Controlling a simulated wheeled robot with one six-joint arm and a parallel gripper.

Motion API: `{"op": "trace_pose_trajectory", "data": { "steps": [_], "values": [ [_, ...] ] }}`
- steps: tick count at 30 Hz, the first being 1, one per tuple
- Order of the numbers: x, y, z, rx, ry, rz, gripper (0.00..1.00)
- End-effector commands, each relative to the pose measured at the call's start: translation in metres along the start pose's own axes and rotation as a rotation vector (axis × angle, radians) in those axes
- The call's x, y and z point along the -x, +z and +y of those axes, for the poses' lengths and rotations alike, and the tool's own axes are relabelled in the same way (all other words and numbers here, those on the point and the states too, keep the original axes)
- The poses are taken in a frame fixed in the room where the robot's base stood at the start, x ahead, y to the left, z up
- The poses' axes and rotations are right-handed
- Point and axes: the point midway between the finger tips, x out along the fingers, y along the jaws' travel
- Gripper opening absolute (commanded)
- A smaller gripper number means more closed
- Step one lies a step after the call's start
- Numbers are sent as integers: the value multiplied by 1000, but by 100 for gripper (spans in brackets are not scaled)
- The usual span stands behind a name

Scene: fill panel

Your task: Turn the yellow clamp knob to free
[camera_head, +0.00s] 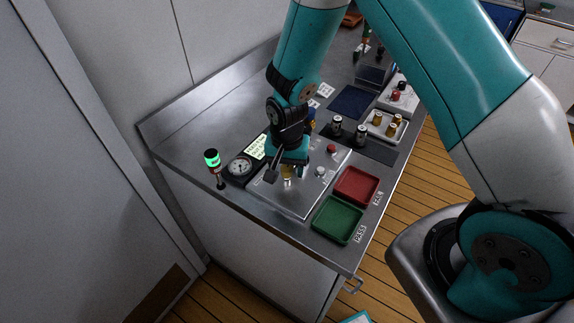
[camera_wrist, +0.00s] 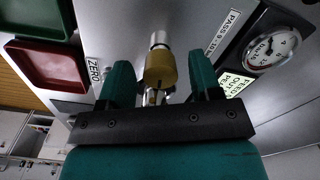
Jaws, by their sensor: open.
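My gripper (camera_head: 288,163) points down over the metal panel (camera_head: 302,206). In the wrist view its two teal fingers (camera_wrist: 160,62) are apart, with a brass-yellow cylindrical piece (camera_wrist: 159,70) between them. Gaps show on both sides of this piece. A silver post (camera_wrist: 157,40) shows beyond it. In the head view the brass-yellow piece (camera_head: 287,180) shows just below the gripper. I cannot tell for sure whether it is the clamp knob or a brass part. No clearly separate yellow clamp knob shows; the gripper hides part of the panel.
A dial gauge (camera_head: 240,168) and a lit green lamp (camera_head: 212,160) stand left of the panel. A red button (camera_head: 331,149) and a silver knob (camera_head: 320,172) are on its right. Red (camera_head: 357,186) and green (camera_head: 338,220) trays lie further right. Brass cylinders stand in a white tray (camera_head: 372,129).

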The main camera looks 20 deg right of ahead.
Motion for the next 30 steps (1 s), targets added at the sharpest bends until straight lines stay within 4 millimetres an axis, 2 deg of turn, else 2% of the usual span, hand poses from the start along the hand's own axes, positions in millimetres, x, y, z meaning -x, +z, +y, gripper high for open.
{"op": "trace_pose_trajectory", "data": {
  "steps": [2, 9, 20, 30],
  "values": [
    [0, 0, 0, 0, 0, 0, 58],
    [0, 0, 0, 0, 1, 0, 9],
    [0, 0, 0, 49, 1, -1, 9],
    [-1, 0, 0, 288, 0, 1, 9]
  ]
}}
